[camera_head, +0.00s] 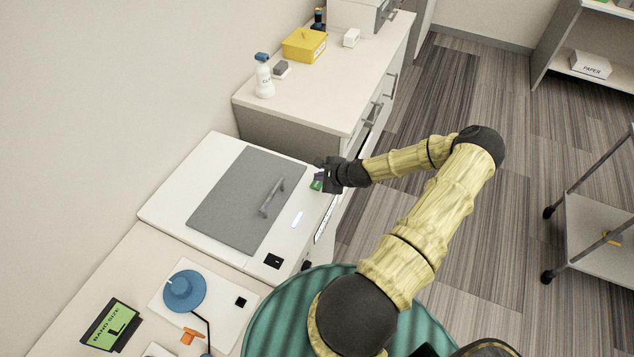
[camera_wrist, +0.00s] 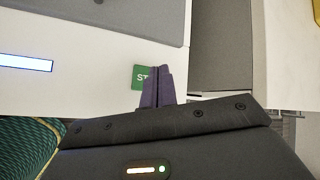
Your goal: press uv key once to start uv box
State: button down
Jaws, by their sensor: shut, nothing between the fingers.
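The UV box is a white unit (camera_head: 165,211) with a grey lid (camera_head: 240,190) and a bar handle, and the lid is down. A green key (camera_head: 316,185) sits near its right front corner.
A counter behind holds a white spray bottle (camera_head: 264,78), a yellow box (camera_head: 304,45) and small items. A blue round object (camera_head: 184,291) and a "BAND SIZE" sign (camera_head: 112,324) are at front left. A cart (camera_head: 590,235) stands right; floor between is clear.

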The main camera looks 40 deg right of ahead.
aim_at(320, 184)
jog(key=shift+r+p, duration=1.85)
jog(key=shift+r, duration=0.7)
jog(key=shift+f, duration=0.1)
jog(key=s+a+r+n+g, duration=0.3)
jog(key=a+r+n+g, duration=0.35)
jog(key=a+n, duration=0.7)
jog(key=s+a+r+n+h, duration=0.1)
jog(key=s+a+r+n, duration=0.4)
jog(key=r, duration=0.5)
jog(key=s+a+r+n+h, duration=0.1)
jog(key=s+a+r+n, duration=0.5)
jog(key=r, duration=0.4)
jog(key=shift+s+a, duration=0.4)
jog(key=shift+s, duration=0.35)
